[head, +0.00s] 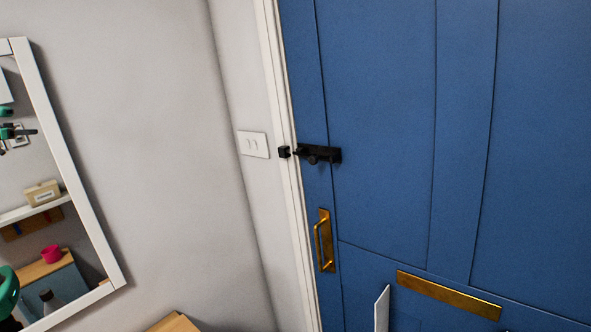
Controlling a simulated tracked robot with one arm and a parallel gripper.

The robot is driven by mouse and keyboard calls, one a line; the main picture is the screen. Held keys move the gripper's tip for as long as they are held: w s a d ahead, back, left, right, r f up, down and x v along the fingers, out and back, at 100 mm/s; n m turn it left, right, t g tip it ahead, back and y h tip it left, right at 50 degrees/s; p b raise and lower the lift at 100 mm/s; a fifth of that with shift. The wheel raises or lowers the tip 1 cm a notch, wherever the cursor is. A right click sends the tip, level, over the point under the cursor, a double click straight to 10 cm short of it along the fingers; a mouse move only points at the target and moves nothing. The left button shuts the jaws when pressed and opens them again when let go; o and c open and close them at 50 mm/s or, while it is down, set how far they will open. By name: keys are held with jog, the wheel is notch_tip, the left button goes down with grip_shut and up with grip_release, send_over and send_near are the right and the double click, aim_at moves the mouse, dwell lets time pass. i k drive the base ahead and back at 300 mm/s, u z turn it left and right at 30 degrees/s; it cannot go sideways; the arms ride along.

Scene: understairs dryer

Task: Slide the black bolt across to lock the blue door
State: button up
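The black bolt (320,154) is mounted on the left edge of the blue door (385,110), above the brass pull handle (325,240). A small knob shows on its lower side. A small black keeper (284,152) sits on the white door frame (278,90), just left of the bolt. A narrow gap seems to show between the bolt's end and the keeper. The door appears closed against its frame. I do not make out my gripper directly in this view.
A brass letter plate (448,295) crosses the door low right. A thin white slab (382,308) stands before the door; I cannot tell what it is. A white switch plate (253,144) is on the wall. A white-framed mirror (75,170) hangs left, above a wooden edge (174,323).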

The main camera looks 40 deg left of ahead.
aim_at(313, 160)
jog(key=k, duration=1)
jog(key=u, duration=0.45)
jog(key=i, duration=0.7)
jog(key=u, duration=0.65)
jog(key=i, duration=1.55)
jog(key=z, duration=0.75)
